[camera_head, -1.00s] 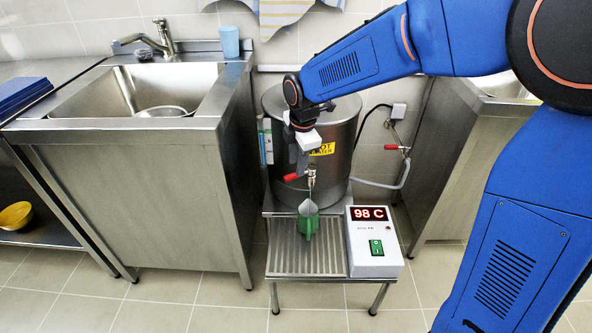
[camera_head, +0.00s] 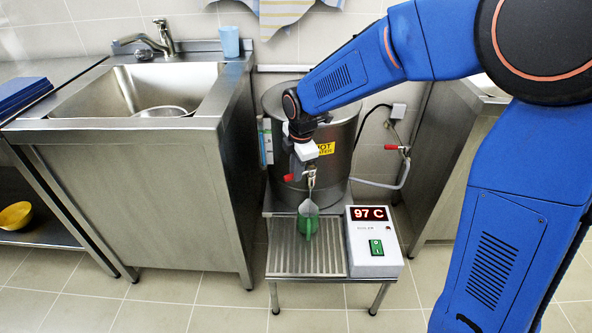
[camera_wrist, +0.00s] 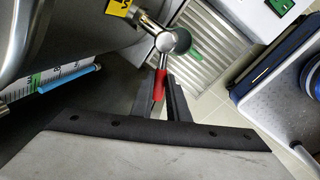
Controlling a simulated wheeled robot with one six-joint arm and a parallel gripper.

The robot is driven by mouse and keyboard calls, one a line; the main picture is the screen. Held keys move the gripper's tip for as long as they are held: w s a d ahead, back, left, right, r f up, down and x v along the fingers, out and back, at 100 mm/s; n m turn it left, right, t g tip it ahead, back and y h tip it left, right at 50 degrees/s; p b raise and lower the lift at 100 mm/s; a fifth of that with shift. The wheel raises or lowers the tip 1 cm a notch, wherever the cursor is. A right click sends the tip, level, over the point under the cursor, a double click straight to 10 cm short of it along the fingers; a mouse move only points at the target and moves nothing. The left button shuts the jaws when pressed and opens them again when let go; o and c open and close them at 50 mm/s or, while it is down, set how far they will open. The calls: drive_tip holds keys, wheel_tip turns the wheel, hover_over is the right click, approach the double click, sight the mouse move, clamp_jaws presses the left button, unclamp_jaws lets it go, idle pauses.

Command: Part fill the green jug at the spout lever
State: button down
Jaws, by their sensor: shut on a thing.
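The green jug (camera_head: 308,226) stands upright on the slatted drip tray, under the metal spout (camera_head: 311,180) of the boiler. The spout also shows in the wrist view (camera_wrist: 150,27), with a rounded grey-green shape below its end that may be the jug. My gripper (camera_wrist: 162,96) is shut on the red spout lever (camera_wrist: 161,82). In the head view the red lever (camera_head: 289,178) sticks out to the left of the spout. The water level in the jug cannot be made out.
The steel boiler (camera_head: 272,135) stands behind the tray (camera_head: 300,262). The switch box (camera_head: 374,252) reads 97 C, right of the jug. A sink counter (camera_head: 140,205) stands to the left, and another steel counter (camera_head: 450,180) to the right.

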drive_tip(key=m, duration=0.1)
drive_tip(key=w+m, duration=0.1)
drive_tip(key=shift+w+a+m+h, duration=0.15)
drive_tip(key=shift+a+m+h, duration=0.1)
drive_tip(key=shift+m+h, duration=0.05)
drive_tip(key=shift+w+a+m+h, duration=0.15)
drive_tip(key=shift+w+m, duration=0.2)
drive_tip(key=shift+m, duration=0.4)
drive_tip(key=shift+w+m+h, duration=0.15)
drive_tip(key=shift+w+m, duration=0.2)
drive_tip(key=shift+m, duration=0.4)
drive_tip(key=c, duration=1.7)
unclamp_jaws()
drive_tip(key=s+r, duration=0.1)
drive_tip(key=r, duration=0.4)
drive_tip(key=s+r, duration=0.1)
drive_tip(key=r, duration=0.5)
drive_tip(key=s+r, duration=0.1)
drive_tip(key=r, duration=0.5)
drive_tip(key=shift+s+r, duration=0.1)
drive_tip(key=shift+s, duration=0.1)
